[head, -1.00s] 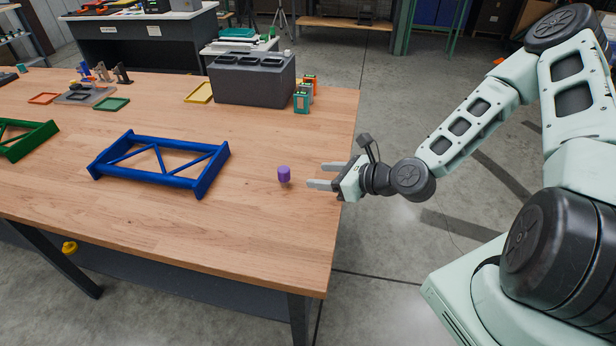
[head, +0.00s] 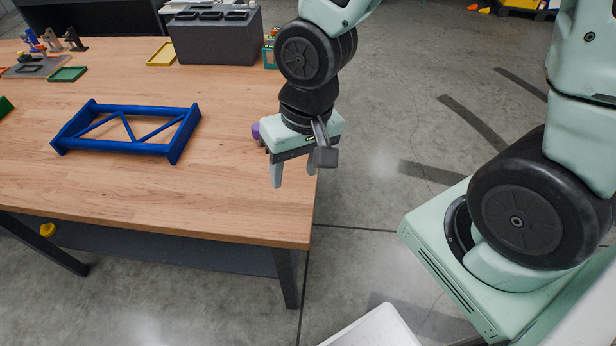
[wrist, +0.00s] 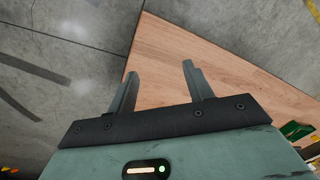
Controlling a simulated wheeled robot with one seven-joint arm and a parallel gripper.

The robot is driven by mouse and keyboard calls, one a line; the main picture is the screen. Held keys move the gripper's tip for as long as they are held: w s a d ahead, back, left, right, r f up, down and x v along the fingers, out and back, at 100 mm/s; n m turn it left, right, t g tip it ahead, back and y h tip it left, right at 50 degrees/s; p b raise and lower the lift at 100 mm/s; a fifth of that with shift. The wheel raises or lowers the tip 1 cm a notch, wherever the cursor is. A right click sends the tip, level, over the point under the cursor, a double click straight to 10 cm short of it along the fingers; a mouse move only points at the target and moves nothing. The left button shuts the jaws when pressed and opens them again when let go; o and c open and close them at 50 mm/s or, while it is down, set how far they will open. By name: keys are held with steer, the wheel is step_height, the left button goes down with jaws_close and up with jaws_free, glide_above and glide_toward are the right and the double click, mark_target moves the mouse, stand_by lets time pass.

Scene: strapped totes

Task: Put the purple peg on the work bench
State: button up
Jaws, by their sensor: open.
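The purple peg (head: 256,131) is on the wooden work bench (head: 220,205), near its right edge. My gripper's body hides most of it, so its full pose cannot be told now. My gripper (head: 294,176) is open and points downward, nearer the camera than the peg, over the bench's right edge. Its fingers are apart with nothing between them. The wrist view shows the open fingers (wrist: 160,68) against the bench top (wrist: 185,50) and grey floor; the peg is not seen there.
A blue truss frame (head: 165,148) lies left of the peg. A dark grey box (head: 215,42), a yellow tray (head: 162,54) and a green tray (head: 68,74) are farther back on the bench. The bench's front right is clear.

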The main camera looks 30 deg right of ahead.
steer(key=s+a+r+n, duration=0.2)
steer(key=s+r+n, duration=0.5)
steer(key=s, duration=0.1)
steer(key=shift+s+a+r+n+g+h, duration=0.25)
steer(key=shift+s+a+n+g+h, duration=0.05)
steer(key=shift+s+n+h, duration=0.1)
stand_by(0.6)
